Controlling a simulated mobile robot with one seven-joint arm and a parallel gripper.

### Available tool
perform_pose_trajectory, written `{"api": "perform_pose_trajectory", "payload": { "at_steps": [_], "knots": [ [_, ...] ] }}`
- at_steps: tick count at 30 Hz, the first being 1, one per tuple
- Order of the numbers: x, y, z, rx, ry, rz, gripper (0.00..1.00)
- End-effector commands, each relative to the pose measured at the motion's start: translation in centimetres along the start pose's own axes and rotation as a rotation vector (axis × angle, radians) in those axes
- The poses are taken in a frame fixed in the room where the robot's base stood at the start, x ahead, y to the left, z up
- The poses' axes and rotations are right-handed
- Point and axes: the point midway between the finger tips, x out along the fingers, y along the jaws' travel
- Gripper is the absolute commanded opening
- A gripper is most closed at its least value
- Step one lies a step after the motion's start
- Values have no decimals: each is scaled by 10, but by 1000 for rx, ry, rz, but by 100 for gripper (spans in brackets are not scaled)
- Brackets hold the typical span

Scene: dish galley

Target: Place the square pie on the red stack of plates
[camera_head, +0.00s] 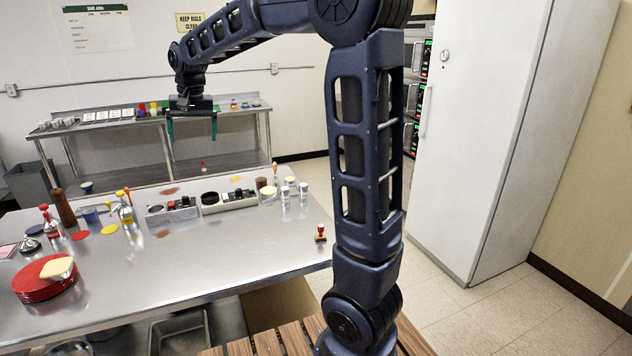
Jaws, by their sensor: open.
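A red stack of plates (38,288) stands on the steel table at the lower left. A pale yellow, squarish piece that looks like the square pie (58,268) rests on top of the stack, toward its right side. My gripper (192,133) is raised above the far part of the table, well away from the stack, up and to the right of it. Its two teal fingers point down and are wide apart, with nothing between them.
On the steel table (225,255) stand a brown pepper mill (63,208), red-topped bottles, a bell (29,245), grey trays (228,201) and metal shakers (285,197). A small red-topped stamp (320,233) stands near the right edge. The table's middle front is clear.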

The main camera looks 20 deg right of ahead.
Motion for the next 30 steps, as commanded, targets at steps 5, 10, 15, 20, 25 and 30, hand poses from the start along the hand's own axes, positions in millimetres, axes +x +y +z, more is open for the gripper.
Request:
{"api": "perform_pose_trajectory", "payload": {
  "at_steps": [5,10,15,20,25,30],
  "knots": [
    [-22,68,36,2,42,1,94],
    [-34,123,77,0,80,8,94],
    [-37,171,124,-4,117,22,94],
    [-33,209,172,-8,151,39,94],
    [-22,241,222,-12,187,63,94],
    [-7,261,262,-18,212,85,94]
  ]
}}
